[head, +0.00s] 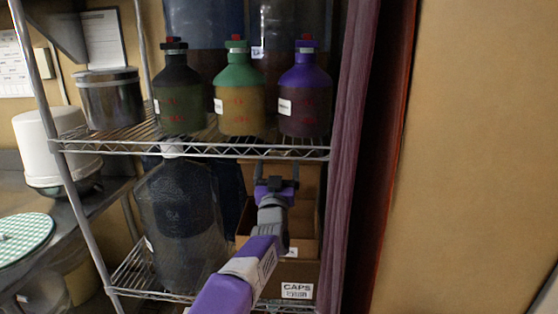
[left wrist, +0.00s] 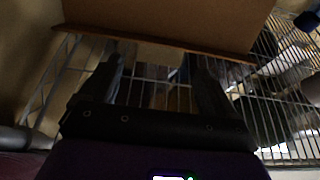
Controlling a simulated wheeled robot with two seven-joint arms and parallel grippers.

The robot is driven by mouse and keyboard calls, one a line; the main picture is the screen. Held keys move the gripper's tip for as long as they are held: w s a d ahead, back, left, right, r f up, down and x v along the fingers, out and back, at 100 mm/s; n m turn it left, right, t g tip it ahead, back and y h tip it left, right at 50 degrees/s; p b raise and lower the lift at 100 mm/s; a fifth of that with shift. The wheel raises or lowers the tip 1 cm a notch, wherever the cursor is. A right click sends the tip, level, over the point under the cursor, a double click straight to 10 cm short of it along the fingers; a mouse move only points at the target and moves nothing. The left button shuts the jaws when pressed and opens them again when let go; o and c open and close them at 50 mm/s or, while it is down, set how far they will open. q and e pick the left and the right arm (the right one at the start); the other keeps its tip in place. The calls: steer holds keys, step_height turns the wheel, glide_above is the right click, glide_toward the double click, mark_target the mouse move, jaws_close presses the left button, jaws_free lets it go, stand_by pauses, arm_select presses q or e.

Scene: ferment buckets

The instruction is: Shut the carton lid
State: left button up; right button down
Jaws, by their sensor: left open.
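The open brown carton (head: 312,218) stands on the lower rack shelf, with a CAPS label (head: 297,291) on its front. A brown cardboard panel, likely the raised lid (head: 308,176), shows behind my left gripper (head: 276,168). My left gripper is open and empty, reaching over the carton just under the upper shelf. In the left wrist view, a cardboard panel (left wrist: 165,22) lies beyond the two spread fingers (left wrist: 160,72). I cannot tell whether they touch it. My arm hides part of the carton. My right gripper is not in view.
The wire upper shelf (head: 200,146) runs close above my gripper and holds a dark, a green and a purple bottle (head: 304,95) and a steel pot (head: 110,100). A large dark carboy (head: 182,225) stands left of the carton. A purple curtain (head: 352,130) hangs at the right.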

arm_select(q)
steer(key=shift+x, duration=1.6)
steer(key=c, duration=1.5)
steer(key=shift+s+f+t, duration=0.3)
steer(key=shift+s+f, duration=0.2)
steer(key=shift+s, duration=0.05)
steer(key=shift+t, duration=0.3)
steer(key=s+f, duration=0.2)
steer(key=f, duration=0.1)
steer(key=s+f, duration=0.5)
steer(key=f, duration=0.1)
steer(key=shift+s+f, duration=0.3)
steer(key=shift+s, duration=0.05)
steer(key=shift+s+f, duration=0.25)
steer(key=shift+f, duration=0.5)
